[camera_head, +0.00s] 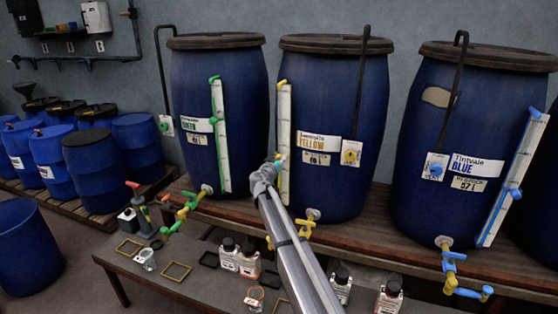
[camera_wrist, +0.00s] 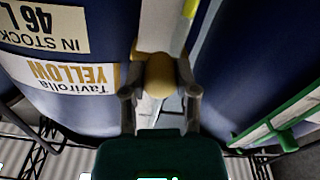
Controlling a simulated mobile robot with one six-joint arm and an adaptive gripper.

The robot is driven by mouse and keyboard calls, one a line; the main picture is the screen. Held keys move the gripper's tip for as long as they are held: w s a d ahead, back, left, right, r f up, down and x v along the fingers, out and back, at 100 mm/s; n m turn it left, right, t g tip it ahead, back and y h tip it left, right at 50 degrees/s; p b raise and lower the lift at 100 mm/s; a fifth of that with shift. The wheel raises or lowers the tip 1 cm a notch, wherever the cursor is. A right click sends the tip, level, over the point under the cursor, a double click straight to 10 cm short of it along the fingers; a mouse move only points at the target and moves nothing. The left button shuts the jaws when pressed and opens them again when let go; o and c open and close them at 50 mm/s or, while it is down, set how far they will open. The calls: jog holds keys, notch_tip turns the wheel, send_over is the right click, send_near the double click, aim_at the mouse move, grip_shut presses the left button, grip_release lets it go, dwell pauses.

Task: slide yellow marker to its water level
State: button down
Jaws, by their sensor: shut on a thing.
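The yellow vat (camera_head: 325,110) is the middle blue drum, with a white label reading YELLOW (camera_head: 318,142). Its upright white gauge strip (camera_head: 284,115) runs down the drum's left side. My gripper (camera_head: 277,162) is at the strip, below its middle. In the wrist view, which is upside down against the labels, my gripper (camera_wrist: 161,92) has its two fingers on either side of the yellow marker (camera_wrist: 160,75) and is shut on it. The strip (camera_wrist: 165,22) continues beyond the marker. My arm and fingers hide part of the strip and marker; I cannot make out the water level.
A green vat (camera_head: 215,95) stands left and a blue vat (camera_head: 465,140) right, each with its own gauge strip. A yellow tap (camera_head: 306,229) sticks out below the middle vat. Several bottles (camera_head: 240,260) stand on the low bench in front.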

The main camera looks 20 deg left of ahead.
notch_tip(320, 180, down, 4)
jog(key=b, duration=0.3)
jog(key=shift+f+b, duration=0.1)
jog(key=shift+b, duration=0.2)
jog(key=shift+c, duration=1.9)
grip_release()
jog(key=shift+s, duration=0.1)
jog(key=s, duration=1.1)
jog(key=shift+s+d, duration=0.2)
jog(key=shift+s, duration=0.2)
